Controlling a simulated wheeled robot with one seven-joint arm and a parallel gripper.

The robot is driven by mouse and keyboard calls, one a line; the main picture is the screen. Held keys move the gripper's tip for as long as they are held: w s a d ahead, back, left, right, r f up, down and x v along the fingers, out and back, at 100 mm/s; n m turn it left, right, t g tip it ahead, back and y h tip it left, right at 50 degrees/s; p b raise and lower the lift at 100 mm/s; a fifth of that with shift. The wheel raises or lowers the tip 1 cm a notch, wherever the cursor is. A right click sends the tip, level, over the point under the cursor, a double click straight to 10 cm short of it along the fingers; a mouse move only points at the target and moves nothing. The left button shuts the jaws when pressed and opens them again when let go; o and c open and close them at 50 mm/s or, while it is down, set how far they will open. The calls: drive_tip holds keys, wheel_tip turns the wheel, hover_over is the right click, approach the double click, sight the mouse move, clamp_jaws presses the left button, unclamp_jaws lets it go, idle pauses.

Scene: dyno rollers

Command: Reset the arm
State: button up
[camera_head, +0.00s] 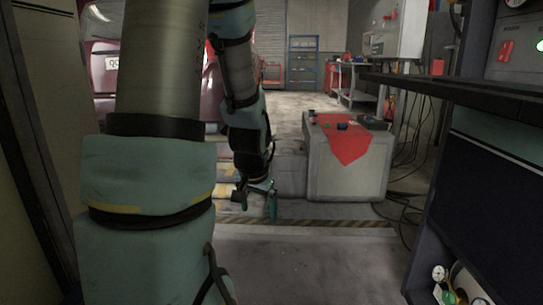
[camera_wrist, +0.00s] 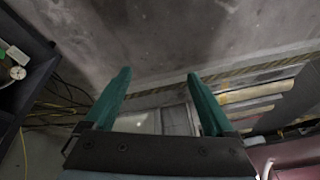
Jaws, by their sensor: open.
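My gripper (camera_head: 258,200) hangs at the end of my arm in the head view, pointing down above the floor, left of a grey cabinet. In the wrist view my gripper (camera_wrist: 160,100) shows two teal fingers spread apart with nothing between them. Beneath the fingers lie the bare concrete floor (camera_wrist: 190,35) and a striped edge strip. My arm's links fill much of the left side of the head view and hide part of the room behind them.
The grey cabinet (camera_head: 325,175) carries a red cloth (camera_head: 350,140) and small items. A dark shelf unit (camera_head: 480,180) with gauges stands close on the right. Cables (camera_head: 405,190) lie on the floor beside the cabinet. A dark red car (camera_head: 100,60) stands behind my arm. The front floor (camera_head: 310,265) is clear.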

drive_tip(key=s+a+r+n+g, duration=0.2)
drive_tip(key=s+a+r+n, duration=0.15)
drive_tip(key=s, duration=0.55)
wheel_tip(320, 180, up, 38)
drive_tip(key=p, duration=3.8)
drive_tip(key=shift+f+p, duration=0.25)
drive_tip(key=shift+p, duration=0.1)
drive_tip(key=shift+s, duration=0.1)
